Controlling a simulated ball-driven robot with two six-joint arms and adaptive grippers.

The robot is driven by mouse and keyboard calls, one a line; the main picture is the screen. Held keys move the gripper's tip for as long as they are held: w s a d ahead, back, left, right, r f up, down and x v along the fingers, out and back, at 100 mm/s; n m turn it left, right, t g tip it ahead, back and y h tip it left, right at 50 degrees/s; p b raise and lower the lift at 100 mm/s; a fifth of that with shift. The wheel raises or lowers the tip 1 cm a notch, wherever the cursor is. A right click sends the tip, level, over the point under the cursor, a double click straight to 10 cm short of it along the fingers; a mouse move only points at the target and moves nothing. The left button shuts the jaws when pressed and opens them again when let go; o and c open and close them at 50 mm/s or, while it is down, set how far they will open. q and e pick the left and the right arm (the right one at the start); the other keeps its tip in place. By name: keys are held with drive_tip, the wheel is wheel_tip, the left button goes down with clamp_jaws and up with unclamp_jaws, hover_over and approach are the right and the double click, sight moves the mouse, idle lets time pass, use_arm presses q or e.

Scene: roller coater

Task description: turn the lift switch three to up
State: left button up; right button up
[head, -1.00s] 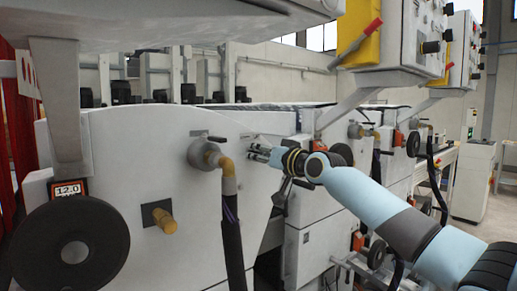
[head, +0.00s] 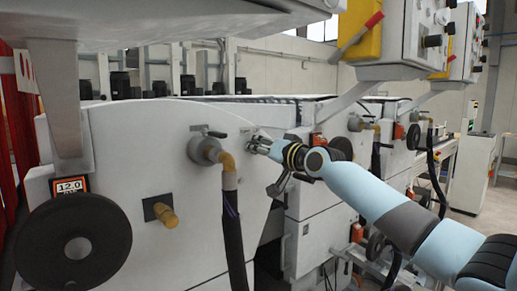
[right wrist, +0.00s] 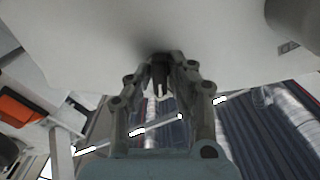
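My right gripper (head: 256,145) reaches in from the right and is at the white side panel of the machine, just right of a hose elbow fitting. In the right wrist view its fingers (right wrist: 163,65) come close together at the panel. A small dark pronged piece (right wrist: 160,78) shows between them; it may be the lift switch, but I cannot tell for sure. The fingertips look very near or touching the panel, with a dark shadow there. Whether they grip the piece is unclear. No label for switch three is readable. My left gripper is not in view.
A brass elbow with a black hose (head: 230,200) hangs just left of the gripper. A black handwheel (head: 75,240) and a brass knob (head: 164,215) are farther left. Control boxes with a yellow panel (head: 362,35) hang above right.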

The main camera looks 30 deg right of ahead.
drive_tip(key=o, duration=0.3)
drive_tip(key=s, duration=0.7)
drive_tip(key=shift+s+d, duration=0.25)
drive_tip(key=shift+d, duration=0.05)
drive_tip(key=shift+f, duration=0.1)
